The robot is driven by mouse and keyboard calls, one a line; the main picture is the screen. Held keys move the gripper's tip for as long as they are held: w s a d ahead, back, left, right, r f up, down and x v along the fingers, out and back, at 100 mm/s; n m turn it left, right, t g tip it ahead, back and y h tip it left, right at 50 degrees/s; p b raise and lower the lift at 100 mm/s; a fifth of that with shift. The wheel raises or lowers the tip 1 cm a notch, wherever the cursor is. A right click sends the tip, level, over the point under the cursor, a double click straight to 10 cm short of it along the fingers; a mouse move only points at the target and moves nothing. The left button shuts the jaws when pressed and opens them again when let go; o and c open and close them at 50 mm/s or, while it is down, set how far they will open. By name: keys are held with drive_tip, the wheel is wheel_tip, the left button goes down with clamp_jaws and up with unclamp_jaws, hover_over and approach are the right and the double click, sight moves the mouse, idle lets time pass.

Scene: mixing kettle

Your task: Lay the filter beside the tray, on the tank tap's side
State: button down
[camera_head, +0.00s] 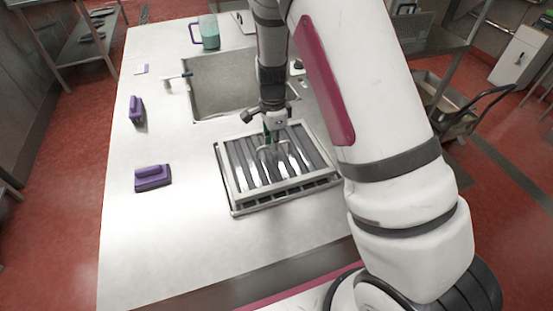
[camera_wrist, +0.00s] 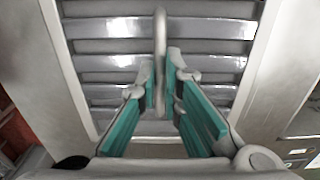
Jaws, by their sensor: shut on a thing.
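The filter (camera_head: 247,168) is a pale metal frame with shiny parallel slats, and it also shows in the wrist view (camera_wrist: 215,64). It is over the tray (camera_head: 290,199), whose rim shows along the near edge; I cannot tell whether the filter rests on it or is slightly raised. My gripper (camera_head: 271,139) points down over the filter's middle. In the wrist view, its teal-padded fingers (camera_wrist: 165,85) are shut on the filter's thin upright handle (camera_wrist: 160,40). The tank (camera_head: 222,85) is a sunken basin behind the filter, with its tap (camera_head: 178,76) at its left edge.
A teal jug (camera_head: 209,32) stands behind the tank. The counter left of the tray, up to the nearer purple thing, is clear. My arm covers the right side.

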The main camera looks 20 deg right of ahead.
drive_tip(key=shift+r+p, duration=0.85)
drive_tip(key=shift+r, duration=1.25)
